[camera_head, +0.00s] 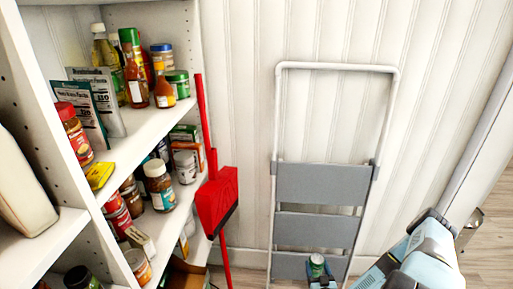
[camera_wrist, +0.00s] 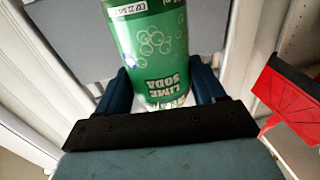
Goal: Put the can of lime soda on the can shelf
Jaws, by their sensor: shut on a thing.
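The green can of lime soda (camera_wrist: 155,50) is held between the two blue fingers of my gripper (camera_wrist: 162,88) in the wrist view. Its "LIME SODA" label appears upside down there. In the head view the can (camera_head: 317,264) shows small at the bottom, in front of the step ladder, with my gripper (camera_head: 321,281) below it. The white shelving (camera_head: 140,146) is at the left, well apart from the can. Red cans (camera_head: 116,216) stand on a lower shelf. I cannot tell for certain which board is the can shelf.
A folded grey step ladder (camera_head: 318,230) leans on the white panelled wall (camera_head: 245,60). A red broom and dustpan (camera_head: 217,195) stand between the ladder and the shelving. Jars, bottles and boxes crowd the shelves. The dustpan shows at the right of the wrist view.

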